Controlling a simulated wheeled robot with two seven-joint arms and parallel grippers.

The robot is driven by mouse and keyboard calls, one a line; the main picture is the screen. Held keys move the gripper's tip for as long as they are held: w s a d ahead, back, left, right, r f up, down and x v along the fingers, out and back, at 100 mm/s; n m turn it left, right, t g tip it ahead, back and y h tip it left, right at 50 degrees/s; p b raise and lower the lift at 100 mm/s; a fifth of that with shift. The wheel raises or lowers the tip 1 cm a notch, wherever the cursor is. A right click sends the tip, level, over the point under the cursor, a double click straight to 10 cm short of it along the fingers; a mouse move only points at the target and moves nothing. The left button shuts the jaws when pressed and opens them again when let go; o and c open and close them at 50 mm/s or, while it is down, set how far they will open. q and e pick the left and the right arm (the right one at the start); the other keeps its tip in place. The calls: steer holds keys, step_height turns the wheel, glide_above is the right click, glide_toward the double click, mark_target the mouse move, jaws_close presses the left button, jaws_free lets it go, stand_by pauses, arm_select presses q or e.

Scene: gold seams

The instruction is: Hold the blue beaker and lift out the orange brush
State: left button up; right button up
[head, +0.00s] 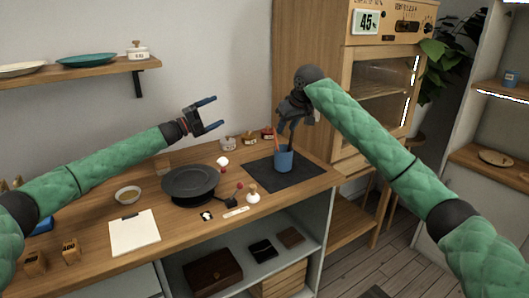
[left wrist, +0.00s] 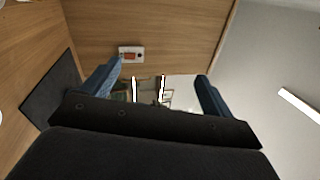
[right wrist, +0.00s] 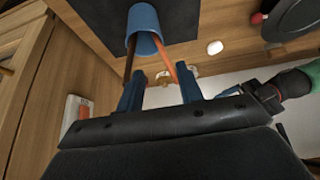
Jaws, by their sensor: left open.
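The blue beaker (head: 284,162) stands upright on a dark mat (head: 302,176) at the right end of the table. The orange brush (head: 277,144) leans out of its top; its handle (right wrist: 167,58) also shows in the right wrist view. A dark brown stick (right wrist: 131,54) stands in the beaker too. My right gripper (head: 286,126) is above the beaker, pointing down, with fingers apart. The orange handle's end is near one finger; I see no grip on it. My left gripper (head: 215,113) is open and empty, up and left of the beaker.
A wooden cabinet (head: 310,75) rises at the right. The air between my grippers is clear.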

arm_select(q)
steer(key=s+d+f+m+g, duration=0.1)
steer(key=d+f+m+g, duration=0.2)
steer(key=d+m+g, duration=0.5)
steer(key=m+y, duration=0.4)
steer(key=m, duration=0.8)
glide_toward(283, 156)
steer(key=shift+g, duration=0.4)
steer(key=w, duration=0.1)
steer(key=w+d+f, duration=0.1)
steer(key=w, duration=0.1)
steer(key=w+f, duration=0.1)
steer(key=w, duration=0.1)
steer(key=shift+d, duration=0.3)
steer(key=shift+s+d+f+m, duration=0.1)
steer(key=shift+d+f+m, duration=0.2)
steer(key=shift+f+m, duration=0.15)
steer(key=shift+x, duration=3.8)
steer(key=shift+s, duration=0.1)
